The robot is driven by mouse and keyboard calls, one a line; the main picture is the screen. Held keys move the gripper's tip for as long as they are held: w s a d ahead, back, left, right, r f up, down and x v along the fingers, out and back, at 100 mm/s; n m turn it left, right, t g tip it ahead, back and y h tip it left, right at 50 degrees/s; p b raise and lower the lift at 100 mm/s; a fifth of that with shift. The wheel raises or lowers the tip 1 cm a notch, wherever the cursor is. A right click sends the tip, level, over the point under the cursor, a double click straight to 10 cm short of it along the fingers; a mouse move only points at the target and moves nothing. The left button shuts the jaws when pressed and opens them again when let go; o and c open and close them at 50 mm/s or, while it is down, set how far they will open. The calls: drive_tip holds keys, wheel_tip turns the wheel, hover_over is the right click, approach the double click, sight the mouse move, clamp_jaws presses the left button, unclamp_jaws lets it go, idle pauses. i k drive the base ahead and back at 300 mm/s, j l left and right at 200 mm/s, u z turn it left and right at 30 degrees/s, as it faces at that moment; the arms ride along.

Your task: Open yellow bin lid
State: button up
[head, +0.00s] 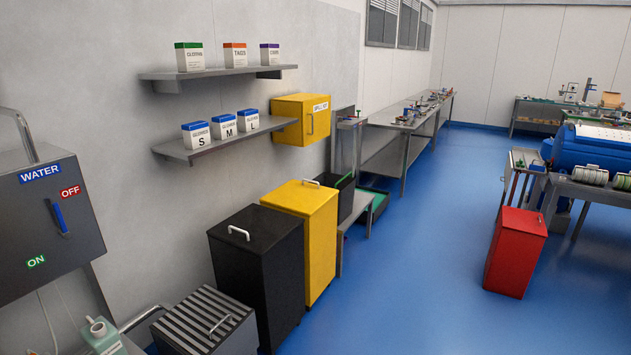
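The yellow bin (321,242) is a tall box standing on the floor by the left wall. Its flat yellow lid (297,198) is shut. A small pale handle (311,182) sits on the lid near its far edge. The black bin (262,262) stands right in front of it and hides part of its near side. My gripper is not in the head view.
The black bin has a white handle, with a striped grey box (204,322) nearer me. A yellow wall cabinet (290,126) and shelf (206,149) are above. A red bin (515,252) stands right. Blue floor (410,270) between is clear.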

sight(306, 199)
drive_tip(key=i, duration=2.45)
drive_tip(key=i+u, duration=0.2)
drive_tip(key=i, duration=0.3)
drive_tip(key=i+l+u, duration=0.1)
drive_tip(key=i+u, duration=0.15)
drive_tip(key=i, duration=0.25)
drive_tip(key=i+l+u, duration=0.2)
drive_tip(key=i, duration=0.3)
drive_tip(key=i+l+u, duration=0.25)
drive_tip(key=i, duration=0.25)
